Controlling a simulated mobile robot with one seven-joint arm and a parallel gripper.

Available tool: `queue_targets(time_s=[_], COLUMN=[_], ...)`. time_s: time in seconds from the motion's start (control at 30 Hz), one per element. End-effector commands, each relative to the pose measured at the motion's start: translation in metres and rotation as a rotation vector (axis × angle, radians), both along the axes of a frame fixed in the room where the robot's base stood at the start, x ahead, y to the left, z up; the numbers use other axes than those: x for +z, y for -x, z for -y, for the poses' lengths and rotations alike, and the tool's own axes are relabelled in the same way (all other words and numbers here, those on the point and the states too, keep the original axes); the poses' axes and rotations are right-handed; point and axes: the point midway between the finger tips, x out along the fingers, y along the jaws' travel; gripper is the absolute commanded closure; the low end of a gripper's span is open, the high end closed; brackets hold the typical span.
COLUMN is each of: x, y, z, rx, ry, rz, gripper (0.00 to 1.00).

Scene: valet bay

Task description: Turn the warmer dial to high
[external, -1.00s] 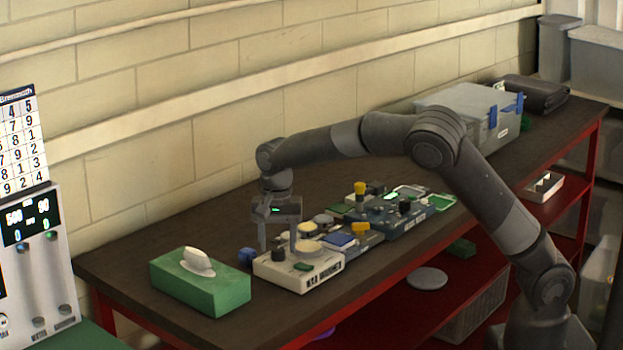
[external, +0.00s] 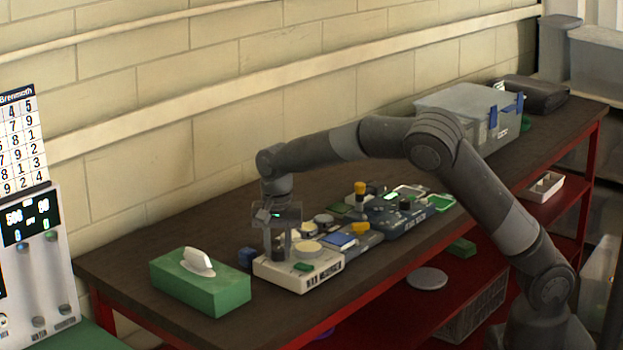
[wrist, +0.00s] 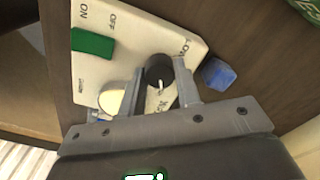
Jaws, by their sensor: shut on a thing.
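The warmer is a white box (external: 318,270) near the front edge of the bench, with a round cream plate (external: 307,247) and a green switch (external: 303,267) on top. Its black dial (wrist: 157,70) is between my gripper's fingers in the wrist view. My gripper (external: 279,246) points down and is shut on the dial. A white mark on the dial faces my gripper's body. Lettering around the dial is partly covered by the fingers, and I cannot read the dial's setting. The green switch (wrist: 92,44) has ON and OFF lettering beside it.
A green tissue box (external: 205,285) stands left of the warmer. A small blue object (wrist: 217,74) lies close beside the warmer. Several other devices with knobs, including a dark blue one (external: 392,222), crowd the bench to the right.

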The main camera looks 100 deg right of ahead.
Motion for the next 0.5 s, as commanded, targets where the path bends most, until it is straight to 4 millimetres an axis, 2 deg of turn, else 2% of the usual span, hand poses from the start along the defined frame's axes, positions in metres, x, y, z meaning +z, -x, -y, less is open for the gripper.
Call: queue_targets(time_s=[0.3, 0.5], x=[0.0008, 0.0007], y=[0.0001, 0.0], z=[0.0005, 0.0005], rx=[0.104, 0.104], ry=[0.0, 0.001], rz=[0.001, 0.001], gripper=[0.93, 0.93])
